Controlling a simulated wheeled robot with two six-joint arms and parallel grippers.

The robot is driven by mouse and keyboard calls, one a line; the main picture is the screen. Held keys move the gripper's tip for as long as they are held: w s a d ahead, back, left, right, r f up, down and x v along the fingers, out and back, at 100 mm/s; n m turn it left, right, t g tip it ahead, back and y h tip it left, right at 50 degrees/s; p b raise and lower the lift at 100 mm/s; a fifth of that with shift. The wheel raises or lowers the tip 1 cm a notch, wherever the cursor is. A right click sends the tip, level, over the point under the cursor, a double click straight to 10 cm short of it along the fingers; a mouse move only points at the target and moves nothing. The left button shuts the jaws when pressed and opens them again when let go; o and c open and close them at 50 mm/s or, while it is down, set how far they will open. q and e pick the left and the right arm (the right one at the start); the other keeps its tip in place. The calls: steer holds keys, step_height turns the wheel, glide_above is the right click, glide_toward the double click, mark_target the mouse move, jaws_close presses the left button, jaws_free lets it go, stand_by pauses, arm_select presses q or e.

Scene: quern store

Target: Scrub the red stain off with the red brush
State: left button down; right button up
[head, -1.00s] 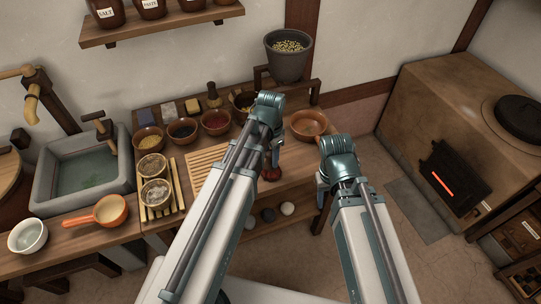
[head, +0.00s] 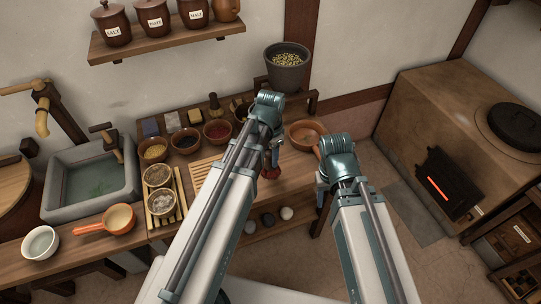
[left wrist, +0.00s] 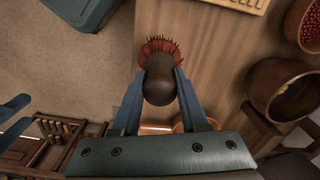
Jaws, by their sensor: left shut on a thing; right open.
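My left gripper (head: 274,158) is shut on the red brush (head: 270,173), over the right part of the wooden counter (head: 292,168). In the left wrist view the brush's dark rounded handle (left wrist: 158,84) sits between the two blue fingers, with red bristles (left wrist: 160,46) beyond it near the counter's edge. I cannot tell whether the bristles touch the wood. My right gripper (head: 321,184) is open, just off the counter's right end, and its fingers are mostly hidden by its wrist. I see no red stain; my left arm covers part of the counter.
A slatted board (head: 208,174) and several bowls, one orange-brown (head: 306,133), stand on the counter around my left arm. A grey sink (head: 92,183) is at left. A stove (head: 440,130) is at right, with open floor before it.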

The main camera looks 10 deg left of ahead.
arm_select(q)
steer(key=shift+r+p, duration=1.55)
steer(key=shift+r, duration=0.05)
steer(key=shift+f, duration=0.1)
